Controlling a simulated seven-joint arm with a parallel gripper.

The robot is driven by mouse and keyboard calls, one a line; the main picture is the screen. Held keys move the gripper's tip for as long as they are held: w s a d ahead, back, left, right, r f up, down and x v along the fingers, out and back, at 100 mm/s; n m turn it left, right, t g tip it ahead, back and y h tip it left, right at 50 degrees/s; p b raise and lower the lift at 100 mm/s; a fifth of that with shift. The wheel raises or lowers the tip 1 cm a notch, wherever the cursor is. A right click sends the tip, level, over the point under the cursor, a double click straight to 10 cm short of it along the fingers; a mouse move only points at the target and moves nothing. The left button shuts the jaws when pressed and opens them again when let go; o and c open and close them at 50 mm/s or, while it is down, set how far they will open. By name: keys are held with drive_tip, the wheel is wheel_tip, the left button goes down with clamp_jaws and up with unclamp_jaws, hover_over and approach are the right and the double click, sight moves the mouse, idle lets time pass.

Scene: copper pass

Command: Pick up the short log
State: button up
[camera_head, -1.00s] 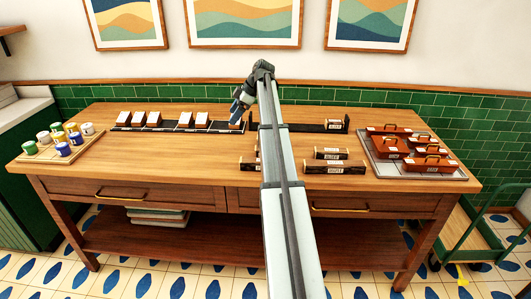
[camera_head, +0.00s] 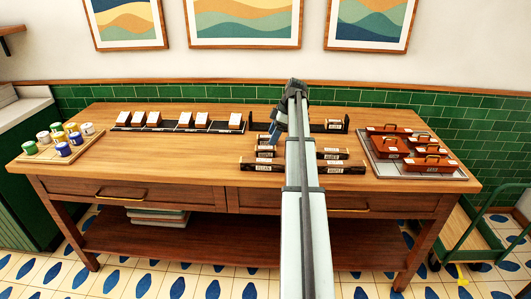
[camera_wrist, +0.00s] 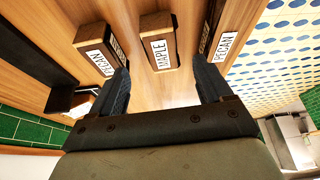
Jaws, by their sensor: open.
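Several dark-ended wooden logs with white name labels lie on the table. In the head view one is at the back left (camera_head: 265,149), one at the front left (camera_head: 262,163), one at the back right (camera_head: 333,153) and one at the front right (camera_head: 345,167). My arm hides parts of them, so their lengths are hard to compare. My gripper (camera_head: 272,140) is just behind the left pair. In the wrist view it (camera_wrist: 163,88) is open and empty. The log labelled MAPLE (camera_wrist: 157,24) shows ahead between its fingers, with PECAN logs on the left (camera_wrist: 88,36) and right (camera_wrist: 228,30).
A dark rack (camera_head: 184,128) with several white-topped blocks stands at the back left. A tray (camera_head: 382,170) of copper pans is on the right, and a board (camera_head: 93,150) of coloured cups on the left. The left middle of the table (camera_head: 165,165) is bare.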

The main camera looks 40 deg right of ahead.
sight(266, 147)
drive_tip(key=x, duration=0.6)
drive_tip(key=shift+w+a+f, duration=0.2)
drive_tip(key=shift+a+f, duration=0.05)
drive_tip(key=shift+a, duration=0.15)
drive_tip(key=shift+w+f, duration=0.1)
drive_tip(key=shift+f, duration=0.25)
drive_tip(key=shift+f, duration=0.25)
drive_tip(key=shift+c, duration=0.3)
drive_tip(key=c, duration=1)
drive_tip(key=shift+r, duration=0.1)
